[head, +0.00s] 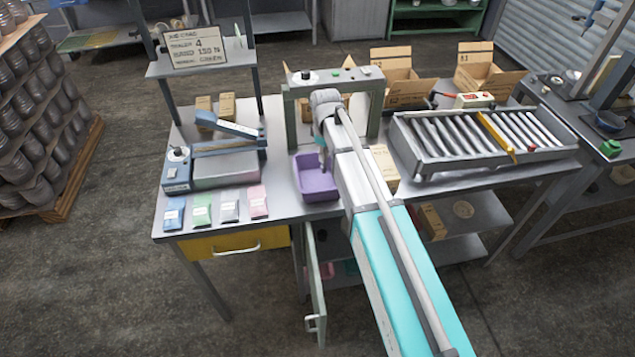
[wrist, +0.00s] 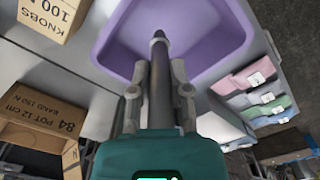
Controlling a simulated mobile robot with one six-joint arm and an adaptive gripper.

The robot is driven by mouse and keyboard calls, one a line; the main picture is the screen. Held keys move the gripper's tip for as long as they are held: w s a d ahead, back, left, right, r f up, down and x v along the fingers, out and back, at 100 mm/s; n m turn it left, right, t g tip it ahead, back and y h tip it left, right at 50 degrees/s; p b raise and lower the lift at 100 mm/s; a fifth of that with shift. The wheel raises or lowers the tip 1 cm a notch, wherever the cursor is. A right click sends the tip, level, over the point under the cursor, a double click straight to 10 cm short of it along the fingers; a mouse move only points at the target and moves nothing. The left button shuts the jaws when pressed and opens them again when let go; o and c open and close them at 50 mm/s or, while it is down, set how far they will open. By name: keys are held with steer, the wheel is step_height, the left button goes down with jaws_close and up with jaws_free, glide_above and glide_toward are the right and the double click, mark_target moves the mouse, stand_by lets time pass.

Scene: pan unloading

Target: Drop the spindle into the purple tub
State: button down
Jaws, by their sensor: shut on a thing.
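The purple tub (head: 316,190) stands on the grey workbench, left of my arm; its open inside fills the upper middle of the wrist view (wrist: 205,45). My gripper (wrist: 160,75) is shut on the spindle (wrist: 160,95), a dark grey rod with a narrower tip. The spindle's tip overlaps the tub's inside in the wrist view. How high it is above the tub floor I cannot tell. In the head view my arm largely hides the gripper, and I cannot make out the spindle.
A green-grey frame (head: 290,115) stands behind the tub. Several coloured packets (head: 203,207) lie at the front left, beside a blue sealing device (head: 177,170). A carton (head: 385,167) stands right of my arm, and a roller conveyor (head: 440,143) lies further right.

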mark_target(324, 165)
steer(key=shift+f+b, duration=1.9)
steer(key=shift+f, duration=0.3)
steer(key=c, duration=0.5)
jaws_free()
steer(key=shift+r, duration=0.1)
